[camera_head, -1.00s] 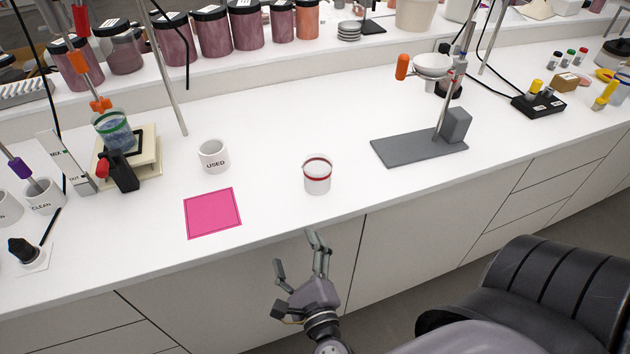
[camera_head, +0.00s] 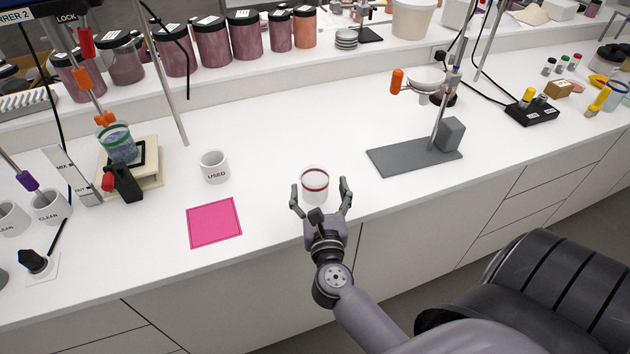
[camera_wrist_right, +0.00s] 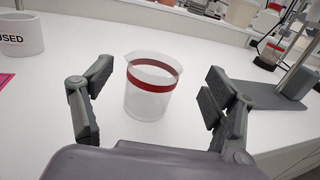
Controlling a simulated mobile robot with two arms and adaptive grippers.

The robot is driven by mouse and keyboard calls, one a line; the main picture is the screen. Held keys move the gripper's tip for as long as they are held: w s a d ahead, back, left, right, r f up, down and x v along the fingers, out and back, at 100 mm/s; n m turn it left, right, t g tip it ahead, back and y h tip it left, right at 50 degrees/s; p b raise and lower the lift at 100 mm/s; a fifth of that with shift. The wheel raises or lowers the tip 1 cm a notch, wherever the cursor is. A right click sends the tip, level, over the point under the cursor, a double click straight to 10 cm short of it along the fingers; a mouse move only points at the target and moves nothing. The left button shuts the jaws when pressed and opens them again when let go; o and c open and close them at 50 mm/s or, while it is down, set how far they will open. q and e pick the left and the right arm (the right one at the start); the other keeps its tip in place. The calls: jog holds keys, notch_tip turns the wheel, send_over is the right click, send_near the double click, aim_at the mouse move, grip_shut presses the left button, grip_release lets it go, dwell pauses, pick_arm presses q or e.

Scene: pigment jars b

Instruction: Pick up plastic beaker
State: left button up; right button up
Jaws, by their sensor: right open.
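The plastic beaker (camera_head: 315,186) is clear with a red band near its rim. It stands upright on the white bench, close to the front edge. My right gripper (camera_head: 321,196) is open just in front of it, with a finger out to each side. In the right wrist view the beaker (camera_wrist_right: 151,90) stands between and slightly beyond the open fingers of my right gripper (camera_wrist_right: 148,103), with a gap on both sides. My left gripper does not show.
A white cup marked USED (camera_head: 214,167) and a pink square (camera_head: 214,222) are to the left of the beaker. A grey stand base (camera_head: 405,158) is to the right. The bench between beaker and stand is clear.

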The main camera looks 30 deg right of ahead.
aim_at(314, 166)
jog(key=p+x, duration=0.1)
jog(key=x, duration=0.1)
jog(key=p+x, duration=0.1)
jog(key=x, duration=0.2)
jog(key=shift+w+a+f, duration=0.1)
jog(key=shift+w+f, duration=0.1)
jog(key=shift+w, duration=0.1)
jog(key=shift+w+f, duration=0.1)
jog(key=shift+w, duration=0.05)
jog(key=shift+c, duration=0.3)
jog(key=c, duration=1)
